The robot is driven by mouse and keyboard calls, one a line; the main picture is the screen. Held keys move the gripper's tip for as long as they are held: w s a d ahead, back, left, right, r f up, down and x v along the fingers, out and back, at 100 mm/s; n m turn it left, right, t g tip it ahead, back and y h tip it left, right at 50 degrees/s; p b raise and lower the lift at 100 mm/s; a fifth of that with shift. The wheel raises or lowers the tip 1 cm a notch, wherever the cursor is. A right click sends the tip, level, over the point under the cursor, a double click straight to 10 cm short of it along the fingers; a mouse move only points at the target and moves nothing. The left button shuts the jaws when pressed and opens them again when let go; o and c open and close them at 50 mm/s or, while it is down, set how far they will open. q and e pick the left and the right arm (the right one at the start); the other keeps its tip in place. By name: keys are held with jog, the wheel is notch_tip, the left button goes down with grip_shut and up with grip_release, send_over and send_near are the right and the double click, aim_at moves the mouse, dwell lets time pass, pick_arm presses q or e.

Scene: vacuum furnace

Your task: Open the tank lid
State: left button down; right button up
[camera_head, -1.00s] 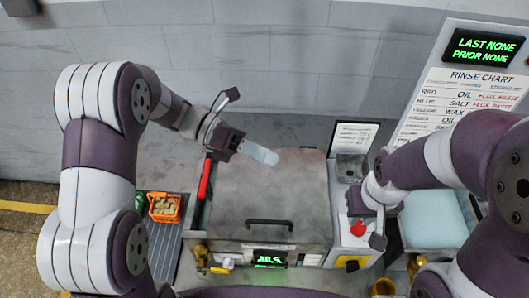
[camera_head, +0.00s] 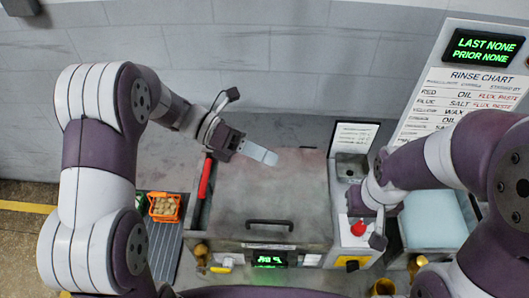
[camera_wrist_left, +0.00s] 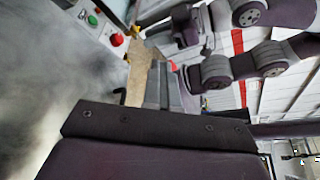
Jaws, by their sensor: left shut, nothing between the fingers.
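The tank lid (camera_head: 272,190) is a broad grey metal cover, lying shut on the tank in the middle of the head view. A black bar handle (camera_head: 270,222) runs along its front edge. My left gripper (camera_head: 268,156) is shut and empty above the back part of the lid, well away from the handle. Its grey fingers (camera_wrist_left: 165,88) also show together in the left wrist view. My right gripper (camera_head: 366,205) is over the panel right of the tank, by a red button (camera_head: 359,228). Its fingertips are hidden, so I cannot tell its jaws.
A red bar (camera_head: 206,178) stands along the tank's left side. An orange basket (camera_head: 164,207) with pale lumps sits on a ribbed grey rack (camera_head: 166,240) further left. A green-lit display (camera_head: 269,260) is on the tank's front. A rinse chart board (camera_head: 470,85) stands at the right.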

pick_arm(q)
jog(key=c, duration=1.2)
grip_release()
jog(key=shift+o, duration=0.2)
